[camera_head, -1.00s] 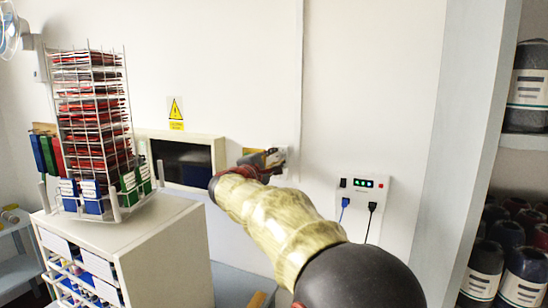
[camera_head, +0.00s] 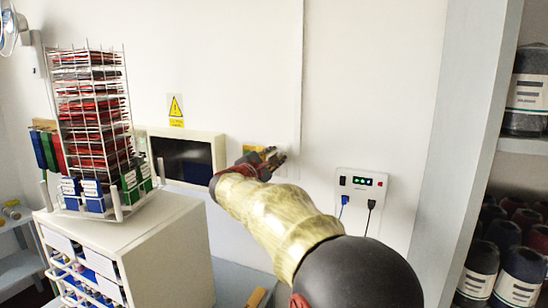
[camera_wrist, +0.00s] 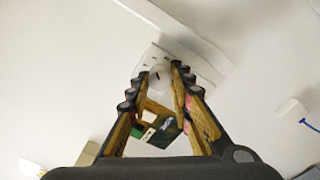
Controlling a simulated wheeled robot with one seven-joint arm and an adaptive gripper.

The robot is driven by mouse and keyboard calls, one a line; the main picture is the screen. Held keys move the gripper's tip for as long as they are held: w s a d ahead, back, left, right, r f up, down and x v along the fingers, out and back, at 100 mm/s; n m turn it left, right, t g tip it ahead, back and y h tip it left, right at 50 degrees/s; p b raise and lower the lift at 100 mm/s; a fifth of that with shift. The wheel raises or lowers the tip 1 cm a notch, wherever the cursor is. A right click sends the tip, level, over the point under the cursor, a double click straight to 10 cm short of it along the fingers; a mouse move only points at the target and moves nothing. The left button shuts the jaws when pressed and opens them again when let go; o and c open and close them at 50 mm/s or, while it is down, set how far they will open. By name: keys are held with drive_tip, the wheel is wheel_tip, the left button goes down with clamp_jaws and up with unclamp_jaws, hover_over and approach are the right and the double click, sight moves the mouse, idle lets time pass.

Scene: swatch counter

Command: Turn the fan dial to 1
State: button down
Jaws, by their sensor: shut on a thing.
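The fan dial (camera_wrist: 160,79) is a round white knob with a short dark mark, on a white wall plate (camera_wrist: 200,68) in the wrist view. My gripper (camera_wrist: 160,73) has its fingertips on either side of the knob and is shut on it. The plate appears tilted in this view. I cannot read any numbers around the dial. In the head view my gripper (camera_head: 272,158) is against the back wall, and I cannot make out the dial there. Part of a fan (camera_head: 9,32) shows at the top left edge.
A white power panel (camera_head: 360,188) with green lights and two cables is on the wall to the right. A dark-fronted box (camera_head: 222,160) is left of my gripper. A swatch rack (camera_head: 92,120) stands on a white cabinet (camera_head: 165,235). Shelves with yarn are far right.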

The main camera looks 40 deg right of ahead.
drive_tip(key=c, duration=1.6)
unclamp_jaws()
drive_tip(key=v, duration=1.2)
